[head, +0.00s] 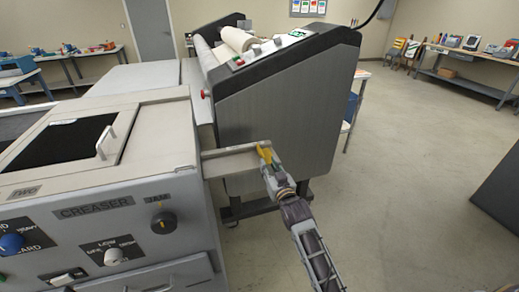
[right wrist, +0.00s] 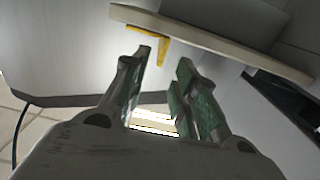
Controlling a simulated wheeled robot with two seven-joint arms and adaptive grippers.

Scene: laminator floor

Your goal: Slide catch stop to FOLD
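The catch stop (head: 265,154) is a small yellow piece near the right end of the grey catch tray (head: 228,162), which juts from the creaser's right side. In the right wrist view the yellow stop (right wrist: 150,37) is an angled piece on the underside of the tray's pale edge (right wrist: 215,43). My right gripper (head: 267,163) is at the tray's end, close to the stop. In the wrist view its green-padded fingers (right wrist: 164,60) are apart with nothing between them, and the stop is just beyond the tips. Contact cannot be told. No FOLD mark is readable. My left gripper is not visible.
The grey creaser (head: 110,199) with knobs and a lidded window fills the left. A large dark grey laminator (head: 285,108) stands close behind the tray. Open floor (head: 420,150) lies to the right. Benches (head: 465,80) line the back wall.

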